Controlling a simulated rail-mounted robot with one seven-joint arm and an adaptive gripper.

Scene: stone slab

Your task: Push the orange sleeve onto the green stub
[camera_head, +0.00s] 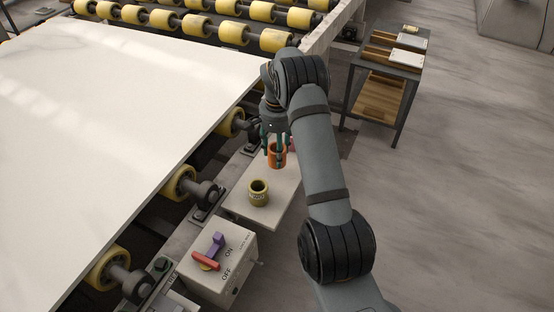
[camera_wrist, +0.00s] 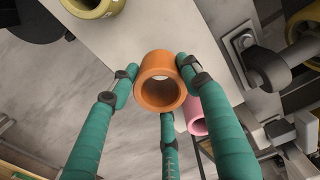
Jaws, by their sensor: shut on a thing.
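The orange sleeve (camera_head: 277,156) is a short hollow tube above the far part of a small pale shelf (camera_head: 232,200). My gripper (camera_head: 274,152) has teal fingers and is shut on the sleeve. In the wrist view the fingers of my gripper (camera_wrist: 160,84) surround the orange sleeve (camera_wrist: 158,101), whose open end faces the camera. A pale surface shows through its bore. I cannot tell whether the sleeve touches the shelf. I cannot make out a green stub in either view.
An olive-yellow ring (camera_head: 259,194) stands on the shelf nearer the camera. A pink tube (camera_wrist: 196,116) is close beside the orange sleeve. A switch box (camera_head: 217,262) with a red-and-purple handle, rollers (camera_head: 180,184) and a large white slab (camera_head: 110,110) lie left.

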